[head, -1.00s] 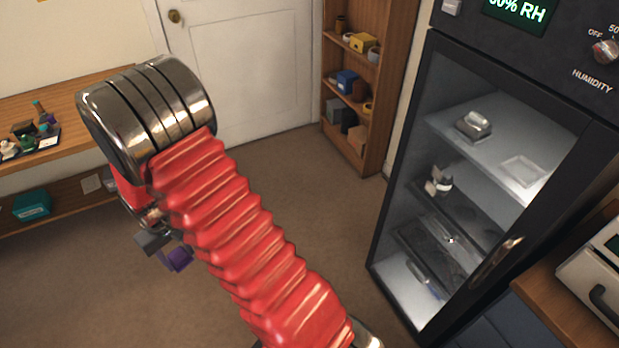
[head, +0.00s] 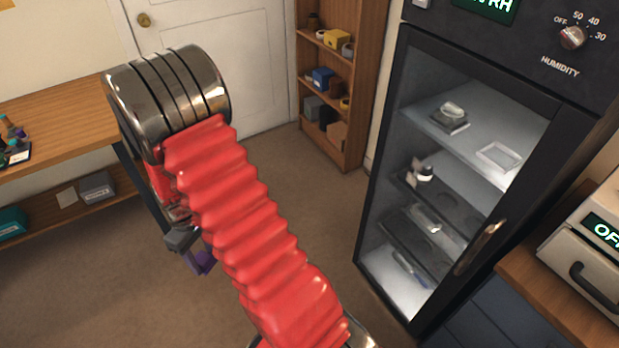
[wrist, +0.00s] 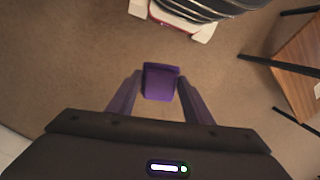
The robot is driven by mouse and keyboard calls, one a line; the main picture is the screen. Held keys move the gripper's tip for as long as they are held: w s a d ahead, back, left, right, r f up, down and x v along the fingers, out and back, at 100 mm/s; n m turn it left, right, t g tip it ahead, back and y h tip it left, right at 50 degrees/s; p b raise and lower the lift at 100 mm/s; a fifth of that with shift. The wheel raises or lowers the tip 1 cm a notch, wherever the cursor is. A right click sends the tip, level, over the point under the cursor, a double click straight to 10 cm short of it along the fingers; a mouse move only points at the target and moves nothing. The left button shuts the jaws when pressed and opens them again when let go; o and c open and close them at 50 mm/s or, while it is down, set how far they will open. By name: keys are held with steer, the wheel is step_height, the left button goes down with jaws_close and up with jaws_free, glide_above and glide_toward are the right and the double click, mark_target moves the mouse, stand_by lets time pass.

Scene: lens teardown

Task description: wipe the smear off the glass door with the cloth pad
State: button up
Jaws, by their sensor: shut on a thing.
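The glass door (head: 395,150) of the black cabinet is at the right of the head view and looks shut. It has a black frame and a metal handle (head: 481,247) on its right side. I cannot make out a clear smear on the glass. My gripper (wrist: 161,86) is shut on a purple block-like piece, apparently the cloth pad (wrist: 161,76), which shows between its fingers in the wrist view. In the head view the pad (head: 203,263) hangs over the floor, well left of the door and apart from it. My red-sleeved arm hides part of the gripper.
An open wooden shelf unit (head: 350,135) stands left of the cabinet, beside a white room door (head: 220,60). A wooden bench (head: 60,110) is at the left. A counter (head: 535,290) with a white appliance (head: 590,255) is at the right. Brown floor between is clear.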

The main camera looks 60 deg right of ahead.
steer(key=s+d+n+g, duration=0.4)
steer(key=s+d, duration=0.7)
steer(key=d, duration=0.2)
steer(key=n+g+h, duration=0.2)
steer(key=n+h, duration=1.4)
steer(key=h, duration=0.1)
glide_toward(408, 171)
steer(key=shift+v, duration=0.9)
steer(key=shift+s+d+f, duration=0.1)
steer(key=shift+d+f, duration=0.05)
steer(key=shift+x, duration=2.85)
steer(key=shift+x, duration=0.9)
